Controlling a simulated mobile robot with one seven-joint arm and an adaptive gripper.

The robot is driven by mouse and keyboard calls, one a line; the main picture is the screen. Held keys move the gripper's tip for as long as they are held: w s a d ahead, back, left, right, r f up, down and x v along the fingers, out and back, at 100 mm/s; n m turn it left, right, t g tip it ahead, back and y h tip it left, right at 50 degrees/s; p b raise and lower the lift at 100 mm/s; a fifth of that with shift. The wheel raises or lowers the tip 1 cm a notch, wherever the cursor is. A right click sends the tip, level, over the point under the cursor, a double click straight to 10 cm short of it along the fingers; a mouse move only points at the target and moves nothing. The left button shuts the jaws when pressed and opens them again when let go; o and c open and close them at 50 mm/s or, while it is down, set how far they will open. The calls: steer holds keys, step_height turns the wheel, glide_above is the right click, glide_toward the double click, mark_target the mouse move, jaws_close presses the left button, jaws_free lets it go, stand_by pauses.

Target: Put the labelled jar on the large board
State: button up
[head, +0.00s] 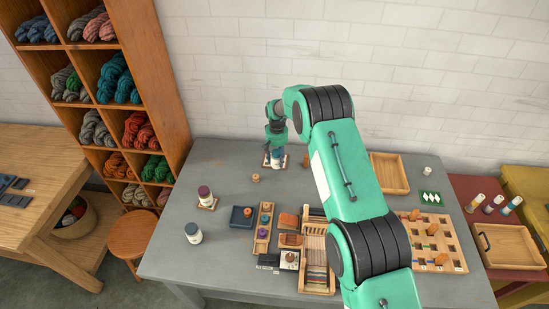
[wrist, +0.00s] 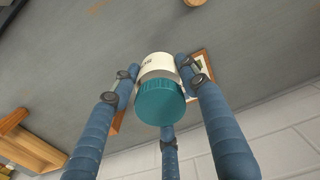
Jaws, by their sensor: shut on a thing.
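My gripper (head: 276,138) is at the back of the grey table, shut on a white jar (head: 277,158) with a printed label. In the wrist view the fingers (wrist: 160,90) close around this jar, whose teal lid (wrist: 160,102) faces the camera. A flat wooden board (head: 266,164) shows under or just behind the jar in the head view, its edge also showing in the wrist view (wrist: 207,56). Whether the jar touches it I cannot tell. A dark-red-lidded jar (head: 205,194) stands on another board (head: 213,206), and a blue-lidded white jar (head: 194,236) stands nearer the front.
A small wooden piece (head: 256,178) lies near the gripper. A blue tray (head: 241,217), a wooden holder (head: 262,246) and a small loom (head: 317,284) crowd the front middle. A wooden tray (head: 389,160) and a pegboard (head: 459,266) are right. The table's back left is clear.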

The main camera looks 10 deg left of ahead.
steer(key=shift+w+a+f, duration=0.1)
steer(key=shift+w+a, duration=0.15)
steer(key=shift+w, duration=0.55)
steer(key=shift+w+a+f, duration=0.1)
steer(key=shift+w+a, duration=0.15)
steer(key=shift+w, duration=0.5)
steer(key=shift+w+a, duration=0.25)
steer(key=shift+w, duration=0.55)
steer(key=shift+f, duration=1.75)
steer(key=shift+f, duration=0.15)
steer(key=o, duration=1.3)
steer(key=shift+o, duration=0.2)
step_height(320, 180, up, 12)
